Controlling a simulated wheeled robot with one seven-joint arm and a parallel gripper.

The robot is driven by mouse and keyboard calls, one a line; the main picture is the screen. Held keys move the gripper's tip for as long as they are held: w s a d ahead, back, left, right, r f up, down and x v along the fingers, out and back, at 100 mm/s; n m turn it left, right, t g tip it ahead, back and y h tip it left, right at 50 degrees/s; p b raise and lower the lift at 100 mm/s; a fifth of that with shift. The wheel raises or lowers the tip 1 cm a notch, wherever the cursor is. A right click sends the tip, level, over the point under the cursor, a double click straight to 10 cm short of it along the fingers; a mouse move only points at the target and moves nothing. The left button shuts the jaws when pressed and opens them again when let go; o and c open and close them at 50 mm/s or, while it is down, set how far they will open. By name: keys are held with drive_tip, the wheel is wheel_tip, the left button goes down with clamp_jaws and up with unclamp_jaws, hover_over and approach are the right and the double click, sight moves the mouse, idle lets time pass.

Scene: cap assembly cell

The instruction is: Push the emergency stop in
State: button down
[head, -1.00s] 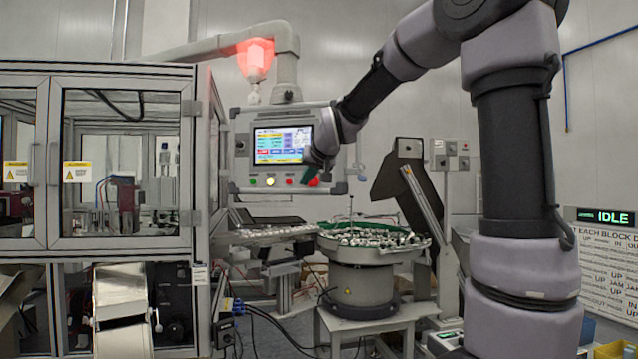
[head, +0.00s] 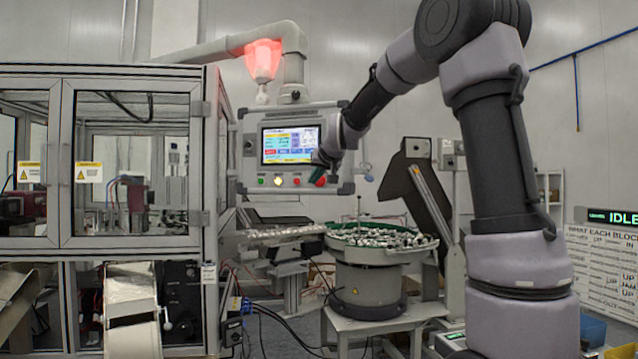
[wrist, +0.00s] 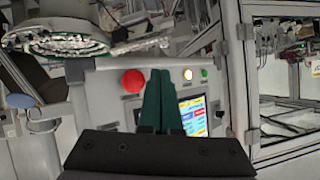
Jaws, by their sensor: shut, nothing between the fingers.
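The emergency stop is a red mushroom button (head: 320,181) at the lower right of the grey control panel (head: 243,165). In the wrist view the red button (wrist: 133,81) stands out from the panel face, just left of the fingers. My gripper (wrist: 160,73) is shut and empty, its dark green fingers together. The fingertips overlap the panel between the red button and a lit white button (wrist: 187,74). A gap shows between fingers and red button in the wrist view. In the head view my gripper (head: 318,162) is just above the button; contact with the panel cannot be told.
The panel's screen (head: 290,144) is lit. A green button (head: 262,180) and a small red button (head: 297,181) share the button row. A bowl feeder (head: 370,262) full of parts stands below. A glass-doored machine (head: 130,215) is at left. A red lamp (head: 263,60) glows above.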

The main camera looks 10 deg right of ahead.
drive_tip(key=shift+w+d, duration=0.5)
drive_tip(key=shift+w, duration=0.4)
drive_tip(key=shift+w+d, duration=0.45)
drive_tip(key=shift+w, duration=0.45)
idle(0.7)
drive_tip(key=shift+w+d, duration=0.15)
drive_tip(key=shift+w, duration=0.2)
drive_tip(key=shift+w+d, duration=0.2)
drive_tip(key=shift+w, duration=0.2)
idle(0.7)
drive_tip(key=shift+s, duration=0.1)
drive_tip(key=shift+s+a, duration=0.4)
drive_tip(key=shift+s, duration=0.3)
drive_tip(key=s, duration=0.1)
drive_tip(key=s+a, duration=0.1)
drive_tip(key=s, duration=0.1)
drive_tip(key=s+a, duration=0.1)
drive_tip(key=shift+s+a, duration=0.1)
drive_tip(key=shift+s, duration=0.1)
